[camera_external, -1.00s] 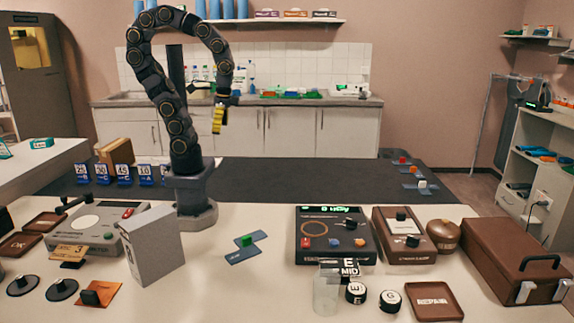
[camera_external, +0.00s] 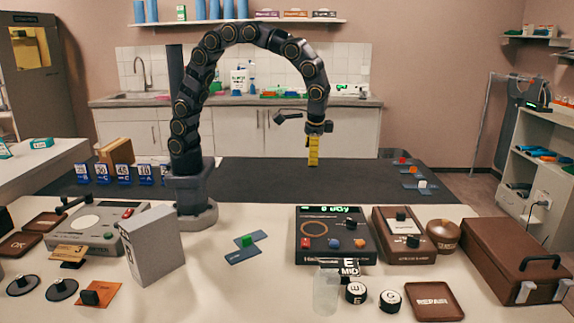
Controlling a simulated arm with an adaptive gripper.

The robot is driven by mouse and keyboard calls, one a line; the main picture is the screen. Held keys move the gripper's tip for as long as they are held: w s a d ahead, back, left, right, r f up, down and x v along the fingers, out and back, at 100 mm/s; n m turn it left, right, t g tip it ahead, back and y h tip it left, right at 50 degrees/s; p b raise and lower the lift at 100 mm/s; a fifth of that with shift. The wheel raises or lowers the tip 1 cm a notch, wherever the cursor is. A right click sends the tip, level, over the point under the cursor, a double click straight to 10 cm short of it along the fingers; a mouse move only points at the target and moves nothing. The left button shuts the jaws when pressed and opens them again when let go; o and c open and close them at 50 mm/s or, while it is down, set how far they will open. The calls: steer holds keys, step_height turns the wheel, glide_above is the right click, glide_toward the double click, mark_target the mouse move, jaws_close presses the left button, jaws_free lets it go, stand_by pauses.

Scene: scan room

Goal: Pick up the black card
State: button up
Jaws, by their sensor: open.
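No plainly black card stands out. An orange card (camera_external: 108,289) with a black block on it lies at the table's front left. A blue card (camera_external: 243,256) with a green block lies at the table's middle, overlapping another blue card. My gripper (camera_external: 313,163), with yellow fingers pointing down, hangs above the dark surface, behind the black console. It is open and empty, away from all the cards.
A black console (camera_external: 334,252), a brown device (camera_external: 400,248) and a brown case (camera_external: 512,258) stand at right. A grey box (camera_external: 156,245) stands upright near the orange card. Two black discs (camera_external: 61,289) with knobs lie at front left.

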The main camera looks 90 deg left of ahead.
steer(key=w+d+f, duration=0.5)
steer(key=d+f, duration=0.3)
steer(key=d, duration=0.2)
glide_toward(333, 267)
steer(key=shift+s+a+f+m+t, duration=0.15)
steer(key=shift+a+f+m+t, duration=0.15)
steer(key=shift+a+f+t, duration=0.1)
step_height(333, 267, down, 2)
steer(key=shift+s+d+f, duration=0.1)
steer(key=shift+d+f, duration=0.05)
steer(key=f, duration=0.2)
steer(key=a+f, duration=0.1)
steer(key=f, duration=0.3)
steer(key=shift+s+a, duration=0.15)
steer(key=shift+s, duration=0.15)
steer(key=shift+w, duration=0.1)
steer(key=shift+f, duration=0.1)
steer(key=c, duration=1)
